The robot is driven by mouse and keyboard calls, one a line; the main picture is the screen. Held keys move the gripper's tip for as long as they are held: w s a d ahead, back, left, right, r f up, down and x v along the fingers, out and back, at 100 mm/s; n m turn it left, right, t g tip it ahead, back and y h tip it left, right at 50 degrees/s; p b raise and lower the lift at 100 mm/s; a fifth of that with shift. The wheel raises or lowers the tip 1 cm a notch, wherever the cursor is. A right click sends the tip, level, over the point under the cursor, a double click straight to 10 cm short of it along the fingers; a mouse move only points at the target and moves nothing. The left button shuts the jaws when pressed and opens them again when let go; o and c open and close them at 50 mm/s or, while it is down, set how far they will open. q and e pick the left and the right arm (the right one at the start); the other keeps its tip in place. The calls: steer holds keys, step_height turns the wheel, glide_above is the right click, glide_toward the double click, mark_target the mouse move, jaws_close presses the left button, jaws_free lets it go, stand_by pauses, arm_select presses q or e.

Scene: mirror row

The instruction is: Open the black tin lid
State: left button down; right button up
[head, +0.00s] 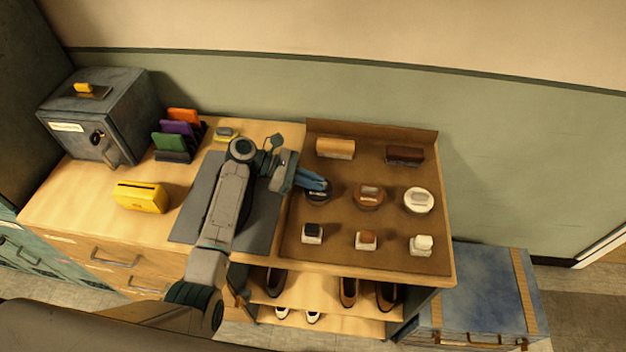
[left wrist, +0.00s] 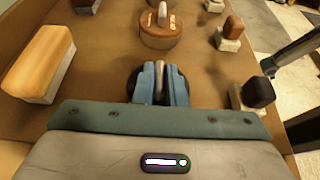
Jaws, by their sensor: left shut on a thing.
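The black tin (head: 318,199) stands on the brown board in the left of the tin row, partly hidden by my left gripper (head: 318,184). In the left wrist view, the gripper (left wrist: 159,78) has its blue fingers shut on the upright grey handle (left wrist: 159,70) of the black tin's lid. Dark edges of the black tin (left wrist: 132,86) show on both sides of the fingers. I cannot tell whether the lid is seated or raised. My right gripper is not in view.
The brown tin (head: 369,197) and white tin (head: 418,201) stand to the right. Two brushes, tan (head: 335,148) and dark brown (head: 405,155), lie behind; small daubers (head: 366,241) stand in front. A grey mat (head: 188,222) and yellow box (head: 140,197) are left.

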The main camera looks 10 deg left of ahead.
arm_select(q)
steer(key=shift+w+r+n+g+p, duration=0.6)
steer(key=shift+r+n+g+p, duration=0.4)
steer(key=shift+p, duration=2.15)
steer(key=shift+w+f+n+p, duration=0.1)
steer(key=shift+w+n+p, duration=0.05)
steer(key=shift+n+p, duration=0.15)
steer(key=shift+w+n+p, duration=0.25)
steer(key=shift+n+p, duration=0.05)
steer(key=shift+n, duration=0.2)
steer(key=shift+w+n+g+h, duration=0.3)
steer(key=shift+w+n+g, duration=0.05)
steer(key=shift+n+g, duration=0.25)
steer(key=c, duration=1.5)
jaws_free()
